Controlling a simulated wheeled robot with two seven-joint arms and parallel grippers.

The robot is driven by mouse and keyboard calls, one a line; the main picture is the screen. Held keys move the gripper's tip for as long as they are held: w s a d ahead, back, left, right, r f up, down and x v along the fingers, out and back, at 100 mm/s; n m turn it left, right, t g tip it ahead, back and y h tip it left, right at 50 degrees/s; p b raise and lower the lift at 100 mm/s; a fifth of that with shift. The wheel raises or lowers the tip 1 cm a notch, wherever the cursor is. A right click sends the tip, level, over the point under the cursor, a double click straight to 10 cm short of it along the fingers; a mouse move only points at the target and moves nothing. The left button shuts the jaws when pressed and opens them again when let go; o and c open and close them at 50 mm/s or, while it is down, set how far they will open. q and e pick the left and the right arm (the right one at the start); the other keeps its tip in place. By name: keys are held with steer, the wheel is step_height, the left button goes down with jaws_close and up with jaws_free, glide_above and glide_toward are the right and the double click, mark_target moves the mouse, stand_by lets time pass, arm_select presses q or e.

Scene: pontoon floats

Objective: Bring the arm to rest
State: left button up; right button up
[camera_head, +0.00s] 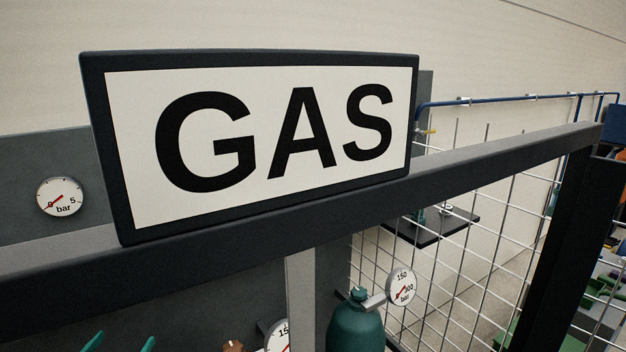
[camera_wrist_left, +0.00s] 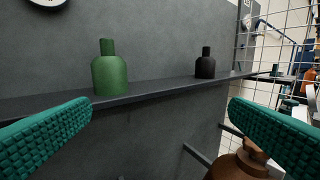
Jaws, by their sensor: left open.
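My left gripper (camera_head: 120,343) shows only as two green fingertips at the bottom left edge of the head view, below the dark beam. In the left wrist view its two ribbed green fingers (camera_wrist_left: 160,135) are spread wide apart, with nothing held between them. The rest of the left arm is hidden. My right gripper is not in view.
A GAS sign (camera_head: 262,135) stands on a dark beam (camera_head: 480,158) above wire mesh (camera_head: 500,215). A green bottle (camera_wrist_left: 110,76) and a black bottle (camera_wrist_left: 205,66) stand on a shelf (camera_wrist_left: 150,90). A brown bottle (camera_wrist_left: 236,166) is close by the right finger.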

arm_select(q)
steer(key=s+d+f+m+g+h, duration=0.2)
steer(key=s+d+f+g, duration=0.3)
steer(key=d, duration=0.3)
steer(key=s+d+f+m+g+h, duration=0.2)
steer(key=s+d+f, duration=0.4)
steer(key=d, duration=0.2)
steer(key=s+d+n+g+y, duration=0.15)
steer(key=s+g, duration=0.25)
steer(key=s, duration=0.6)
steer(key=s+d+n+g+y, duration=0.1)
steer(key=s+g+y, duration=0.2)
steer(key=s, duration=0.6)
step_height(320, 180, down, 33)
steer(key=s+g+b, duration=0.2)
steer(key=b, duration=0.3)
steer(key=s+a+f+b, duration=0.2)
steer(key=s+f, duration=1.3)
steer(key=f, duration=0.2)
steer(key=shift+s+a+f+g+b, duration=0.25)
steer(key=shift+a+f+g+b, duration=0.1)
steer(key=shift+a+g, duration=0.05)
steer(key=shift+s, duration=0.15)
steer(key=shift+c, duration=0.6)
